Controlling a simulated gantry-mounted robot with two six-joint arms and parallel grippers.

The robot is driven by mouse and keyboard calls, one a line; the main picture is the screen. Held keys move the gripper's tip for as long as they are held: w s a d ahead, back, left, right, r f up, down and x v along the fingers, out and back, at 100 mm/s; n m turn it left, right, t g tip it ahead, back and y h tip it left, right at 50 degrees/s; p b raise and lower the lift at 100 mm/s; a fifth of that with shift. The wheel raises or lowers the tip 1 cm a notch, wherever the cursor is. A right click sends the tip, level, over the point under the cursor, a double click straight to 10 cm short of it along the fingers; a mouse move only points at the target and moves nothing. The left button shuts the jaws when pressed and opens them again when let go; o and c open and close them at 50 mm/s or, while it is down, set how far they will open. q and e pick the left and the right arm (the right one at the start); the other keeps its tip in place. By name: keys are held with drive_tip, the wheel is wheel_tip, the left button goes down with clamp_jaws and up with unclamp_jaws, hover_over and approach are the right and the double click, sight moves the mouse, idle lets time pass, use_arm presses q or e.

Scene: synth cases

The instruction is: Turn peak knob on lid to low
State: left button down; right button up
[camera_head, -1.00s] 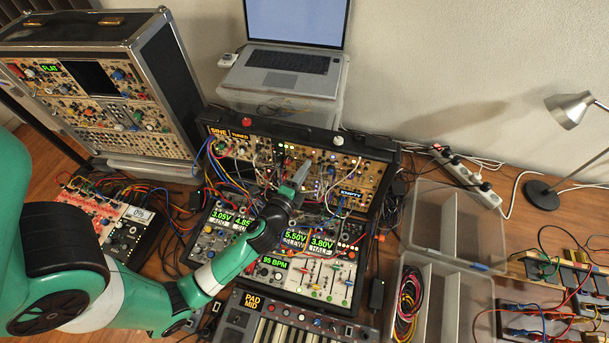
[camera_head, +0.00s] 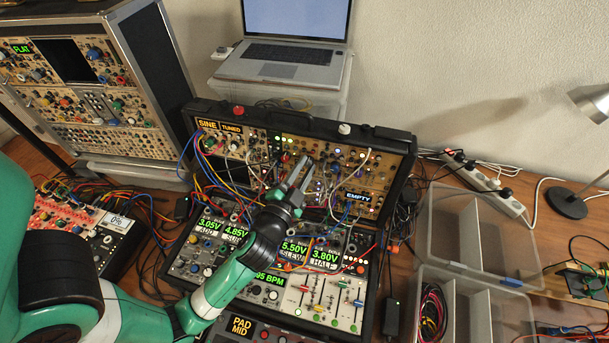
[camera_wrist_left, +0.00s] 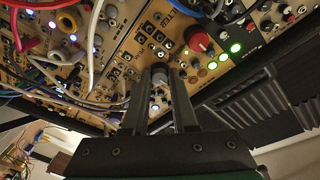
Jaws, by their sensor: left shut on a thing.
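The lid (camera_head: 372,178) of the synth case stands raised behind its lower panel, with wood-coloured modules, knobs and patch cables. My left gripper (camera_head: 301,172) reaches in from the lower left, its fingers against the middle of the lid. In the left wrist view the gripper (camera_wrist_left: 163,90) is shut on a small grey knob (camera_wrist_left: 160,69), with a finger on each side. No label reading peak or low is legible, so I cannot tell the knob's setting. A larger red knob (camera_wrist_left: 198,38) sits to its right, clear of the fingers. My right gripper is not in view.
Patch cables (camera_wrist_left: 60,70) hang close on the left of the fingers in the wrist view. A laptop (camera_head: 285,55) stands behind the lid. Another synth case (camera_head: 110,90) is at the left. Clear plastic bins (camera_head: 475,230) and a desk lamp (camera_head: 580,150) are at the right.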

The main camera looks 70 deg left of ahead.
use_arm(q)
drive_tip(key=shift+n+b, duration=0.5)
drive_tip(key=shift+n, duration=0.1)
drive_tip(key=c, duration=0.7)
unclamp_jaws()
